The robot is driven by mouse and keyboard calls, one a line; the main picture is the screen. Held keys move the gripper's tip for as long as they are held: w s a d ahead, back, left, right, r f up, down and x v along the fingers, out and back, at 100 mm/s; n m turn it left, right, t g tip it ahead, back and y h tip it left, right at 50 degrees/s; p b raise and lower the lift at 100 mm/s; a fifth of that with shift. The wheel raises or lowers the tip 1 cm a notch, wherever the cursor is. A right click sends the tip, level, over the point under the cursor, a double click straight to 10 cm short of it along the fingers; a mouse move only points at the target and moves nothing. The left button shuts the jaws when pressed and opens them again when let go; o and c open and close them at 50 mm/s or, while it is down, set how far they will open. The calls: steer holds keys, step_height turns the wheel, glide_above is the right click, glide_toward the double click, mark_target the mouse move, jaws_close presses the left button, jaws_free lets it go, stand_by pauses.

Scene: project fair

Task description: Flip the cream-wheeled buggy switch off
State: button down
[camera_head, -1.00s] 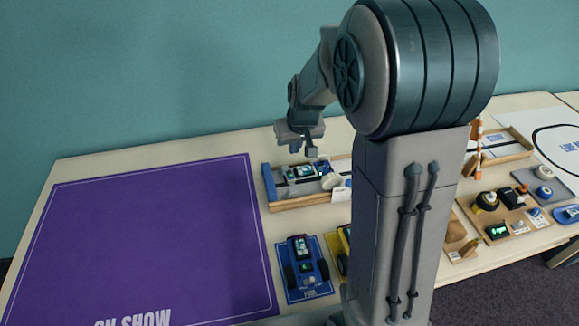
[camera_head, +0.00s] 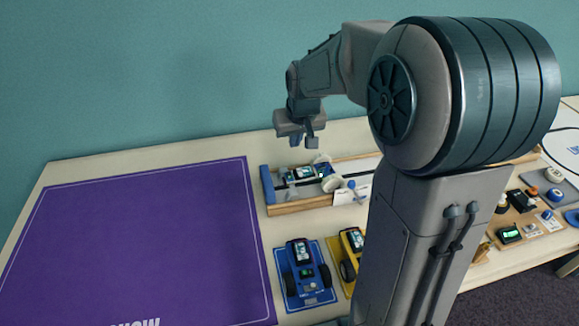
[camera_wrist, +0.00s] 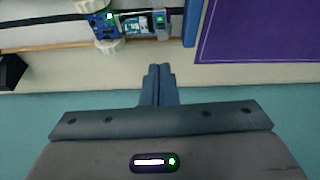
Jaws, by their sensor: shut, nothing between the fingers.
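The cream-wheeled buggy (camera_head: 306,172) sits in a shallow wooden-edged tray (camera_head: 290,210) at the back of the table. Its cream wheels show at its right end. In the wrist view the buggy (camera_wrist: 133,24) is at the top, with a blue end, a small screen and green lights glowing at both ends. I cannot make out which part is its switch. My gripper (camera_head: 311,142) is above and behind the buggy, apart from it. In the wrist view my gripper (camera_wrist: 160,68) has its fingers together and empty, pointing towards the tray.
A blue buggy (camera_head: 301,268) and a yellow buggy (camera_head: 350,255) with dark wheels stand in front of the tray. A large purple mat (camera_head: 140,240) lies empty at left. Small gadgets crowd the right, partly hidden by my arm. A teal wall is behind.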

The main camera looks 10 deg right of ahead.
mark_target(290, 174)
steer(key=shift+f, duration=0.1)
steer(key=x, duration=1.4)
steer(key=shift+s, duration=0.3)
